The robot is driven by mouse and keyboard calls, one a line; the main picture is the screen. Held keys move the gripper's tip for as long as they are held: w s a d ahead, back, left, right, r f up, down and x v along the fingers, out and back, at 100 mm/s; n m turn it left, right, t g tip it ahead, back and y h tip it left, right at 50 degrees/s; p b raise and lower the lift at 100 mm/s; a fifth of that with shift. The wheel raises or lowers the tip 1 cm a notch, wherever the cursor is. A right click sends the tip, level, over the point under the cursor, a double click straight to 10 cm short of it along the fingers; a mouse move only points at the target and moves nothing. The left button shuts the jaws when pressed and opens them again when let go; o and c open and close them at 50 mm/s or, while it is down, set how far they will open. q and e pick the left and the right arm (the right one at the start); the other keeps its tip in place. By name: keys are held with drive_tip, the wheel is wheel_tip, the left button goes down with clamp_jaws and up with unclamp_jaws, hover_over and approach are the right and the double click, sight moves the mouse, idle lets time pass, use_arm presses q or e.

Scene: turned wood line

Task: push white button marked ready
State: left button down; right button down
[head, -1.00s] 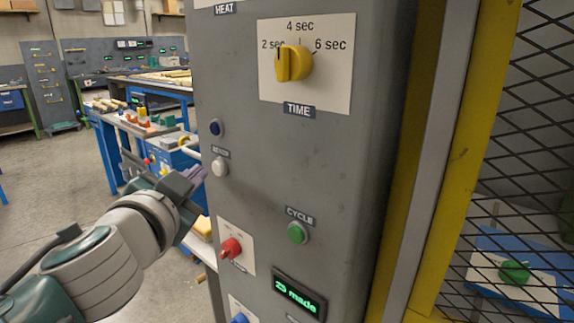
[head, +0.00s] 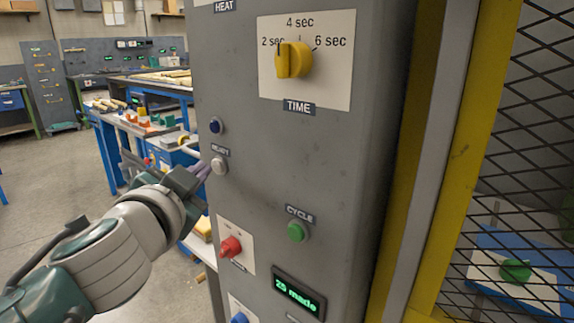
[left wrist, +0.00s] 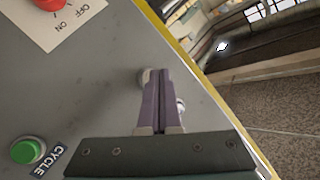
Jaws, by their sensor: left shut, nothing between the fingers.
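The white button (head: 219,166), under a small label that seems to read READY, is on the left part of the grey machine panel. My left gripper (head: 205,170) is shut and empty, its purple fingertips pointing at the button from the left. The tips are at or very near the button's edge; I cannot tell whether they touch. In the left wrist view the shut fingers (left wrist: 162,75) partly hide a pale round button (left wrist: 146,74). My right gripper is not in view.
A dark blue button (head: 216,126) sits just above. The red switch (head: 231,246), green CYCLE button (head: 298,232) and yellow TIME knob (head: 294,60) are on the same panel. A yellow post and mesh guard (head: 530,130) stand right. Workbenches are behind left.

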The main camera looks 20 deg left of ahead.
use_arm(q)
drive_tip(key=shift+w+d, duration=0.15)
drive_tip(key=shift+w, duration=0.2)
idle(0.7)
drive_tip(key=shift+s, duration=0.1)
drive_tip(key=shift+s+a, duration=0.25)
drive_tip(key=shift+s, duration=0.35)
drive_tip(key=shift+s+a+p, duration=0.15)
drive_tip(key=shift+s+a, duration=0.2)
drive_tip(key=shift+s, duration=0.45)
drive_tip(key=shift+s+a+p, duration=0.15)
drive_tip(key=shift+s+a, duration=0.15)
drive_tip(key=shift+s, duration=0.45)
drive_tip(key=shift+s+a+p, duration=0.15)
drive_tip(key=shift+s+a, duration=0.2)
drive_tip(key=shift+s, duration=0.45)
